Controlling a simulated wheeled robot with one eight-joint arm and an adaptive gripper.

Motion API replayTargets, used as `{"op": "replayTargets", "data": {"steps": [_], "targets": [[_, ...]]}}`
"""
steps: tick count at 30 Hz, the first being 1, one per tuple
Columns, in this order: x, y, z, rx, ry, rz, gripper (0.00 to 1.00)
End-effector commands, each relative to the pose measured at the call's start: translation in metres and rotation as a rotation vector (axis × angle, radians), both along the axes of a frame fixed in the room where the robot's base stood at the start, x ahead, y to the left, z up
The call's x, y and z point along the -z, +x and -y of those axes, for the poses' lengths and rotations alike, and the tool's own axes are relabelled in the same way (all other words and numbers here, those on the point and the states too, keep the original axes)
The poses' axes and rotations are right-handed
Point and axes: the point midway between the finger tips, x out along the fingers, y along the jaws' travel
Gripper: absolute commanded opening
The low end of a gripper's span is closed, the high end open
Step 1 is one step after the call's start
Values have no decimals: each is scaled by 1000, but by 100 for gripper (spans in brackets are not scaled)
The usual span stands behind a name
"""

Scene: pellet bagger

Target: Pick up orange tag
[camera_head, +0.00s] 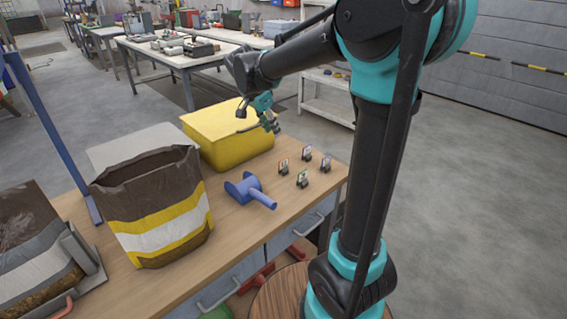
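Several small tags in dark stands are on the wooden bench top, right of the blue scoop. The one at the left of the group has an orange-red face and seems to be the orange tag (283,167). A green tag (302,179) stands in front of it to the right. Two more tags stand behind and to the right, a far tag (307,153) and a right tag (326,163); their colours are hard to tell. My gripper (275,127) is in the air by the yellow bin's right end, above and apart from the tags. Its fingers are too small to judge.
The yellow bin (225,140) stands at the back of the bench (240,230). A blue scoop (248,190) lies left of the tags. A large open brown, white and yellow bag (155,215) stands further left. Bare bench top surrounds the tags.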

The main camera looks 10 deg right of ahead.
Motion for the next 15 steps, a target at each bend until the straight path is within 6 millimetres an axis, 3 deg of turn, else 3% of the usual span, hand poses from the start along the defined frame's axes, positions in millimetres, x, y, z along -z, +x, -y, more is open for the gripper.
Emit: {"op": "replayTargets", "data": {"steps": [5, 15], "targets": [[16, 5, 5, 9, -1, 2, 29], [79, 19, 26, 8, 0, 2, 29]]}}
